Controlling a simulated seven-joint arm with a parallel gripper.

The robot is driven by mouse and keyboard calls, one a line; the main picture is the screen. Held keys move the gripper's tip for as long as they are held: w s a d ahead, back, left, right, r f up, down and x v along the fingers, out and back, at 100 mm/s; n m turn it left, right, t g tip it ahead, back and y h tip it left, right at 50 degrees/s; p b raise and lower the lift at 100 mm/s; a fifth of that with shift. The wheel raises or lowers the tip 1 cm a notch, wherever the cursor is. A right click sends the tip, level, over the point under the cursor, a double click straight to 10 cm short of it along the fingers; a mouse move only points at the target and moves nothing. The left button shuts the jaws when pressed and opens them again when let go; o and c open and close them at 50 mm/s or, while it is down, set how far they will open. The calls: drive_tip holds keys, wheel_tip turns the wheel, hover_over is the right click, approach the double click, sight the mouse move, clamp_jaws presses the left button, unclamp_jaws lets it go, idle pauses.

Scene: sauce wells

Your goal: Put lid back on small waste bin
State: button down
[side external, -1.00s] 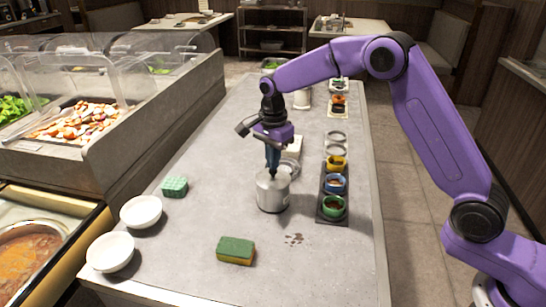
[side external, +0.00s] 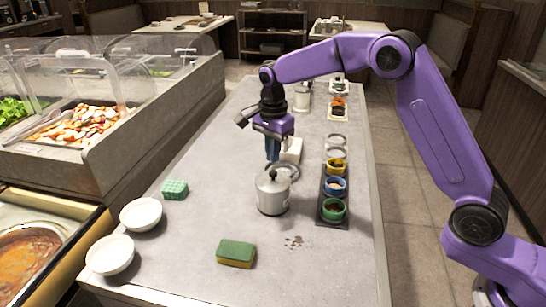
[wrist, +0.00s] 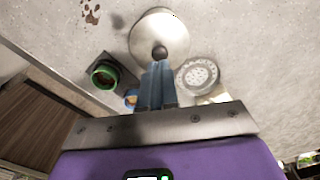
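The small waste bin (side external: 271,199) is a metallic cylinder standing upright on the grey counter. Its domed lid (side external: 266,184) lies on top and looks seated, with a dark round knob (side external: 272,174) in the middle. In the wrist view the lid (wrist: 160,28) is a pale disc with the knob (wrist: 160,52) near its centre. My gripper (side external: 272,161) is above the knob, clear of it and empty. Its blue fingers point down and stand close together, seemingly a little open. In the wrist view the fingertips (wrist: 160,64) appear just below the knob; the gap between them is hard to see.
A dark rack of sauce cups (side external: 334,209) stands right of the bin. A round perforated piece (side external: 289,168) and a whitish block (side external: 291,151) lie behind it. A green-yellow sponge (side external: 236,253) is in front. White bowls (side external: 141,213) stand left. The front counter is mostly clear.

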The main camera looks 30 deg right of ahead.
drive_tip(key=shift+r, duration=1.75)
drive_tip(key=s+r+n, duration=0.2)
drive_tip(key=s+n, duration=1.2)
drive_tip(key=s, duration=0.5)
drive_tip(key=s+d+f+n, duration=0.1)
drive_tip(key=s+d+n, duration=0.4)
drive_tip(key=s, duration=0.5)
drive_tip(key=s+d+f+n, duration=0.2)
drive_tip(key=s+d+n, duration=0.3)
drive_tip(key=s+n, duration=0.3)
drive_tip(key=s, duration=0.3)
drive_tip(key=shift+s+d+n, duration=0.15)
drive_tip(key=shift+n, duration=0.15)
